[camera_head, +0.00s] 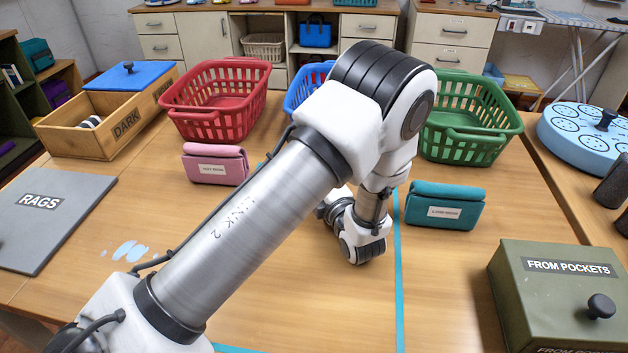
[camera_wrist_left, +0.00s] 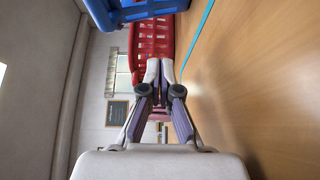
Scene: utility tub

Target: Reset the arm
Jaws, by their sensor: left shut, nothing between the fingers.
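My left arm crosses the head view from the lower left, bends above the table, and its wrist comes down near the middle; the fingers are hidden there. In the left wrist view my left gripper (camera_wrist_left: 160,70) is shut and empty, its two pale fingertips together. That view is turned sideways, with the table along its right side. The red basket (camera_wrist_left: 150,38) shows beyond the fingertips, with an apparent gap I cannot measure. My right gripper is in neither view.
On the table stand the red basket (camera_head: 213,100), a partly hidden blue basket (camera_head: 303,92), a green basket (camera_head: 470,125), a pink pouch (camera_head: 215,172), a teal pouch (camera_head: 445,198), a wooden box (camera_head: 75,138) and a green "FROM POCKETS" box (camera_head: 535,285). The front middle is clear.

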